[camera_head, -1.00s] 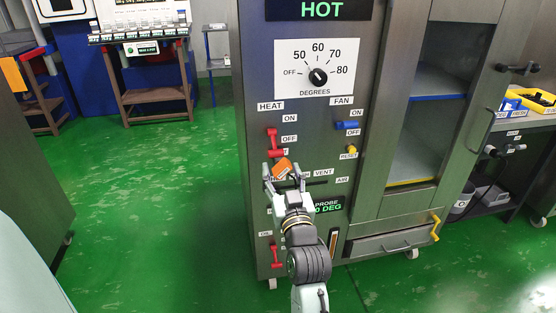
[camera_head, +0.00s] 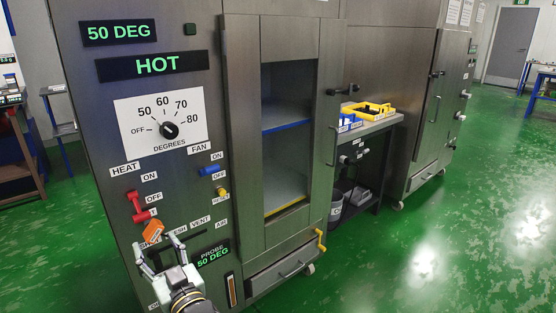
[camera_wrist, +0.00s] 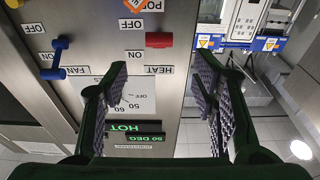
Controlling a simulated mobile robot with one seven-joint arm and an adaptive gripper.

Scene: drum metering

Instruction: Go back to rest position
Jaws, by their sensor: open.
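My gripper (camera_head: 160,247) is at the lower left of the head view, in front of the steel cabinet's control panel. Its two fingers are spread apart with nothing between them. In the wrist view the fingers (camera_wrist: 160,88) stand apart, and the panel shows upside down beyond them. An orange tag (camera_head: 153,231) shows just above the fingers in the head view; whether they touch it, I cannot tell. The red heat switch (camera_head: 138,206) and the blue fan switch (camera_head: 212,170) are on the panel. The displays read 50 DEG and HOT.
The cabinet's glazed door (camera_head: 290,130) looks shut, with a drawer (camera_head: 280,272) below. Green floor (camera_head: 470,240) is clear at the right.

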